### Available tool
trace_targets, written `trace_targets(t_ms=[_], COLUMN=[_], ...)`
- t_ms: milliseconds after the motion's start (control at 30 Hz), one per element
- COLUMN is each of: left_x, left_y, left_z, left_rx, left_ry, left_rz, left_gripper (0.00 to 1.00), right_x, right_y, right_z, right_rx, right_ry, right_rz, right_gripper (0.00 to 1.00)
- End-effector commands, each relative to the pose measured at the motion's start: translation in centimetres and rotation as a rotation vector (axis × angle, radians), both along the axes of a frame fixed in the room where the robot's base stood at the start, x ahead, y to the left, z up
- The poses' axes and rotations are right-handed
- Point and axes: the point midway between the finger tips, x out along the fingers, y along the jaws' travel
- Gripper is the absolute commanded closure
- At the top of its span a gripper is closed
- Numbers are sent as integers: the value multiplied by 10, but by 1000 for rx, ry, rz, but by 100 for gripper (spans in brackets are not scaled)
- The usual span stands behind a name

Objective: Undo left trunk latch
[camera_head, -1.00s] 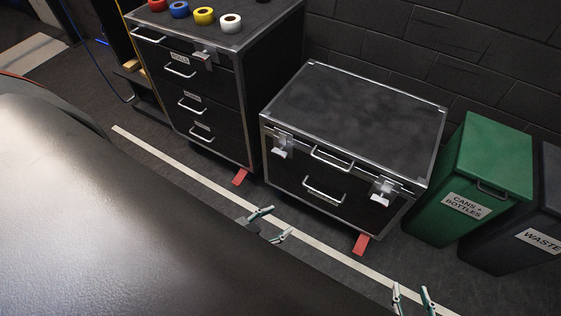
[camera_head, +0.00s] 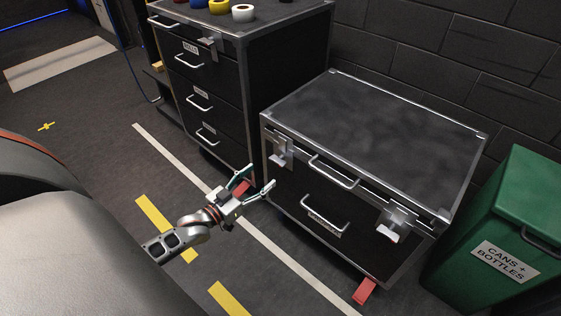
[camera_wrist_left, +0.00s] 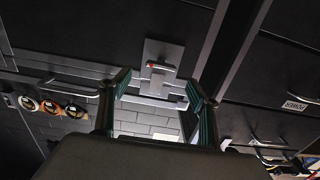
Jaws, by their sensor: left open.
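The black trunk (camera_head: 375,125) with metal edges stands at centre right in the head view, its lid down. Its left latch (camera_head: 281,152) is a metal plate on the upper left of the front; a handle and the right latch (camera_head: 395,226) are to its right. Both latches appear fastened. My left gripper (camera_head: 260,178) is open and empty, in front of the trunk's left corner, below and left of the left latch, apart from it. In the left wrist view, a metal latch plate (camera_wrist_left: 162,58) with a small red mark shows beyond the open fingers (camera_wrist_left: 160,88). My right gripper is out of view.
A black drawer cabinet (camera_head: 285,70) with tape rolls on top stands left of the trunk. A green bin (camera_head: 505,225) stands to its right, and a brick wall behind. A red wedge-like piece (camera_head: 364,291) is on the floor at the trunk's front. The floor in front is open.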

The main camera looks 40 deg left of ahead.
Motion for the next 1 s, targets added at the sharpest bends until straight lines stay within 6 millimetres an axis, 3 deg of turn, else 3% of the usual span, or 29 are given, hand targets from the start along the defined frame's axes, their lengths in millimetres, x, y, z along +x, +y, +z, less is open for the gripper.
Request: trace_targets(t_ms=[600, 1000], left_x=[73, 80], left_y=[-3, -4], left_z=[0, 2], left_rx=[-2, -2], left_ry=[-7, -8], left_rz=[1, 1], left_gripper=[39, 39], right_x=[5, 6], right_y=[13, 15], right_z=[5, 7], right_rx=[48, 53], right_ry=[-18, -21], right_rz=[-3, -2], right_gripper=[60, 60])
